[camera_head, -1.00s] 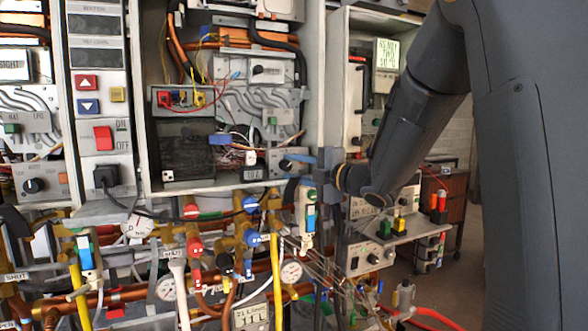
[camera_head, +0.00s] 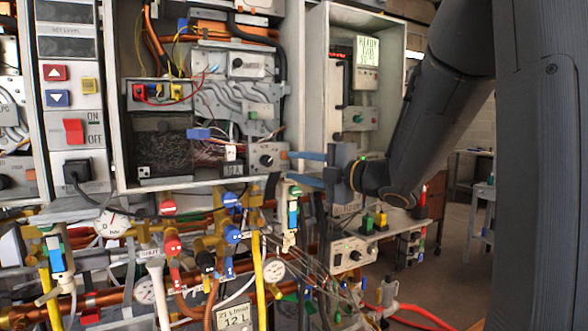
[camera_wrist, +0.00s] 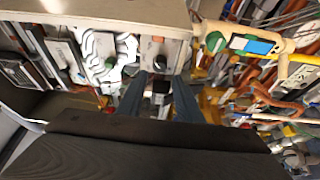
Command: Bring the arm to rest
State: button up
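My gripper (camera_head: 290,168) is at the right of the open heater cabinet. Its two blue fingers are parallel, with a clear gap and nothing held between them. A black knob (camera_head: 266,161) on a grey control box lies just left of the fingertips, apart from them in this view. In the wrist view, my gripper (camera_wrist: 160,92) shows its two fingers spread, with a dark knob (camera_wrist: 161,87) showing between them. My arm comes in from the upper right, bent at the elbow.
Pipes, coloured valves and gauges (camera_head: 270,270) crowd the area below. The cabinet on the right (camera_head: 316,90) has a lit display (camera_head: 367,52). Open floor (camera_head: 440,270) lies to the right.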

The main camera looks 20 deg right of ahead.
jog(key=s+d+f+m+g+h, duration=0.1)
jog(key=s+f+m+g+h, duration=0.15)
jog(key=f+m+h, duration=0.5)
jog(key=s+d+f+m+g+h, duration=0.1)
jog(key=d+f+m+g+h, duration=0.15)
jog(key=f+m, duration=0.9)
jog(key=s+a+f+m+g, duration=0.2)
jog(key=s+a+f+g, duration=0.2)
jog(key=s+f, duration=0.3)
jog(key=s+a+f+m+g, duration=0.3)
jog(key=s+f, duration=0.5)
jog(key=s, duration=0.7)
jog(key=a+g, duration=0.1)
jog(key=g, duration=0.1)
jog(key=shift+s+g, duration=0.2)
jog(key=shift+g, duration=0.1)
jog(key=shift+f, duration=0.1)
